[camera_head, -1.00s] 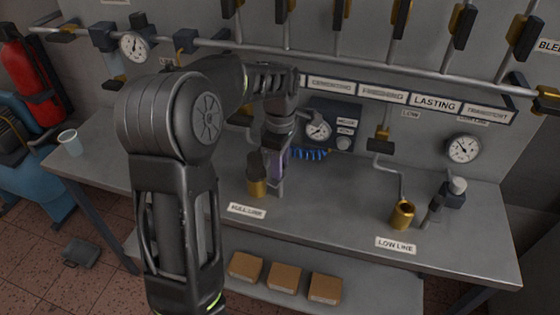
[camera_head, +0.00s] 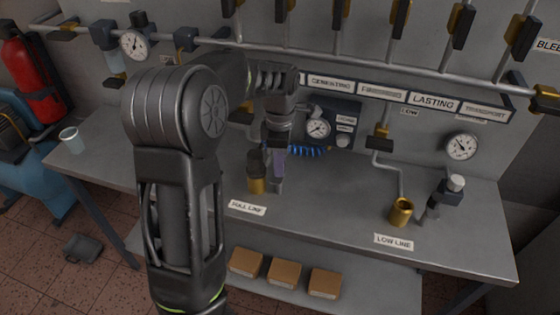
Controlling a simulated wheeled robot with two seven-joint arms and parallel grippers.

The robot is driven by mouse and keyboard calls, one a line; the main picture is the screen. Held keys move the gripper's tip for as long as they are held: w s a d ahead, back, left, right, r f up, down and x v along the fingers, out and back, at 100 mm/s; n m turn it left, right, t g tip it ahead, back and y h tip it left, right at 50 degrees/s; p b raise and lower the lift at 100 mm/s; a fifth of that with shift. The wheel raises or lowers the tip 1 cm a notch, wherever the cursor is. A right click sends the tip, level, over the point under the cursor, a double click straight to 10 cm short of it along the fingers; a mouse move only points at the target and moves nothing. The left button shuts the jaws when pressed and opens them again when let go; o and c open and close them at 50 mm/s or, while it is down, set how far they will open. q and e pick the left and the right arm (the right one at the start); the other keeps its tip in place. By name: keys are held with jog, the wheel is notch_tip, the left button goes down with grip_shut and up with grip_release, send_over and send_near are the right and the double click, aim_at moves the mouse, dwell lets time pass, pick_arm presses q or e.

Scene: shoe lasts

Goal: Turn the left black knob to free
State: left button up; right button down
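My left gripper (camera_head: 279,178) points down over the bench, just right of a brass fitting with a dark top (camera_head: 256,170) behind the FULL LINE label (camera_head: 247,208). Fingers and dark top overlap in the picture, so I cannot tell whether they touch or whether the gripper is open. A black and brass valve knob (camera_head: 242,115) on the left shows only partly behind my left arm. A similar black knob (camera_head: 380,144) on the right hangs above the LOW LINE brass fitting (camera_head: 401,213), fully in sight. My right gripper is not in view.
A pipe with several black-handled valves (camera_head: 400,18) runs along the back panel. A gauge box (camera_head: 333,119) with blue coiled hose (camera_head: 308,151) stands behind the gripper. A cup (camera_head: 71,141) stands at the bench's left end. The bench between the two brass fittings is clear.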

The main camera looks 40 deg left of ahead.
pick_arm(q)
jog(key=shift+o, duration=0.8)
jog(key=shift+r, duration=0.1)
notch_tip(320, 180, up, 8)
jog(key=shift+f+b, duration=0.2)
jog(key=shift+b, duration=0.25)
